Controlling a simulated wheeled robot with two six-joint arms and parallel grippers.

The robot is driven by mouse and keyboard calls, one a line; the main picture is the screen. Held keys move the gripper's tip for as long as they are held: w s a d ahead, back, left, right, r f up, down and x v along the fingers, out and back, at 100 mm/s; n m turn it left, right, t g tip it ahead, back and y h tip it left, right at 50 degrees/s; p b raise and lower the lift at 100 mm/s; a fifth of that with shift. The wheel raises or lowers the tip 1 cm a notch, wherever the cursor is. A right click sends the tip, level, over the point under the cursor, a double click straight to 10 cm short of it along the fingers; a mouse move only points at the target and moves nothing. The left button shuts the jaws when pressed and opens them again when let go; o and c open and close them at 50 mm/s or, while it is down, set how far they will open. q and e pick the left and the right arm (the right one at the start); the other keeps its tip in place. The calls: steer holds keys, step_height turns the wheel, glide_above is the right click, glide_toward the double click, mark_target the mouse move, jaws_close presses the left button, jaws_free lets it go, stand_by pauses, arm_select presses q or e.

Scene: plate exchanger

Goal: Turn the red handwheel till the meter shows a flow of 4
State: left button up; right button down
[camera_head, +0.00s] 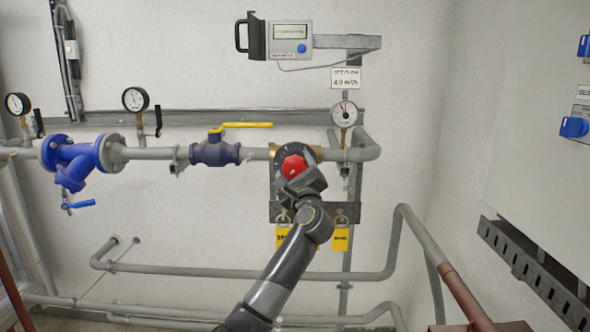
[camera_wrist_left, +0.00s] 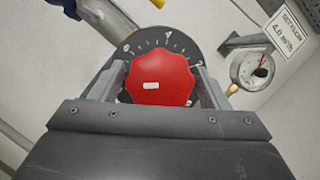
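The red handwheel (camera_head: 293,165) is on the pipe at the centre, in front of a dark dial plate with white marks. In the left wrist view the handwheel (camera_wrist_left: 160,78) has a small white mark on its face. My left gripper (camera_head: 300,178) is at the handwheel. Its fingers (camera_wrist_left: 160,85) lie on either side of the rim and appear to press on it. The round white meter (camera_head: 344,113) is up and right of the handwheel; it also shows in the left wrist view (camera_wrist_left: 252,68). Its needle is visible, but its numbers are too small to read. My right gripper is not in view.
A sign (camera_head: 346,78) above the meter reads set flow 4.0 m3/h. A blue valve with a yellow lever (camera_head: 240,125) sits left of the handwheel. Yellow tags (camera_head: 340,239) hang below. A grey cabinet (camera_head: 540,130) stands at the right.

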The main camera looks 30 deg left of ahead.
arm_select(q)
steer(key=c, duration=0.7)
steer(key=shift+m, duration=0.4)
steer(key=m+t+p, duration=0.1)
steer(key=m, duration=0.1)
steer(key=shift+m+h+p, duration=0.3)
steer(key=shift+h+p, duration=0.05)
steer(key=shift+h, duration=0.05)
steer(key=m+t+h+p, duration=0.1)
steer(key=m+p, duration=0.1)
steer(key=m, duration=0.1)
steer(key=shift+r+m+t, duration=0.15)
steer(key=shift+m+t, duration=0.15)
steer(key=shift+t, duration=0.1)
steer(key=m+h+p, duration=0.1)
steer(key=m+p, duration=0.1)
steer(key=m+t+h+p, duration=0.1)
steer(key=m+p, duration=0.1)
steer(key=shift+m+t+h, duration=0.3)
steer(key=shift+f+m+p, duration=0.2)
steer(key=shift+m+p, duration=0.1)
steer(key=shift+m, duration=0.3)
steer(key=shift+h, duration=0.3)
